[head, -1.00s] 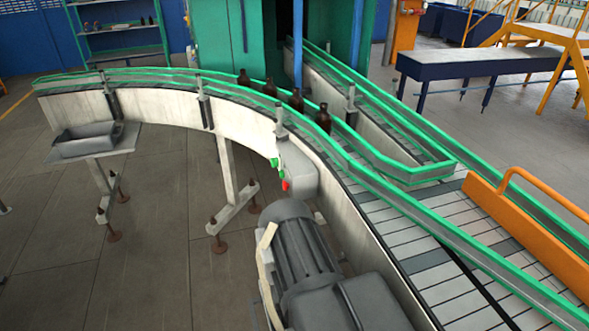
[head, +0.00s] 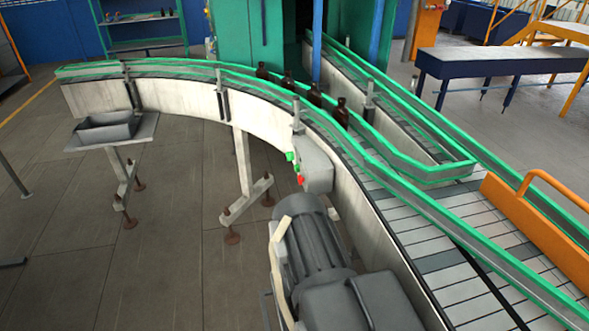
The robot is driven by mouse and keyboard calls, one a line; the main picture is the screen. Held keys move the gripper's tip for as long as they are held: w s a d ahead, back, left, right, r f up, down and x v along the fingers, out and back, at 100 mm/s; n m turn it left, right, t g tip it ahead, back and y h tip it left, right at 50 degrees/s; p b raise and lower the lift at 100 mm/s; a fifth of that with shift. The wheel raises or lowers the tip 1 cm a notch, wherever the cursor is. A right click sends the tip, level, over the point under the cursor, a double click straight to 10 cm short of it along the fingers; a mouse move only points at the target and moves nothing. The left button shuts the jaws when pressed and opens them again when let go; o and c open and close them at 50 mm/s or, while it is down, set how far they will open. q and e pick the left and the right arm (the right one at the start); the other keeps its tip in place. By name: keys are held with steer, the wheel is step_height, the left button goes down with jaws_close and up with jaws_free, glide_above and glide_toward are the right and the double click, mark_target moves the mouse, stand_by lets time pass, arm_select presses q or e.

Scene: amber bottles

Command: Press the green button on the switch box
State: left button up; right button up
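The switch box (head: 317,166) is a light grey box on the inner side of the curved conveyor, near the middle of the head view. Its left face carries a green button (head: 290,156) at the top and a red button (head: 300,180) lower down. Another small green spot shows between them. Neither of my grippers is in view.
A large grey motor (head: 315,245) stands just in front of the box. The conveyor (head: 180,90) with green rails carries several amber bottles (head: 341,112). A grey tray (head: 106,127) sits on a stand at left. The floor (head: 180,260) left of the motor is clear.

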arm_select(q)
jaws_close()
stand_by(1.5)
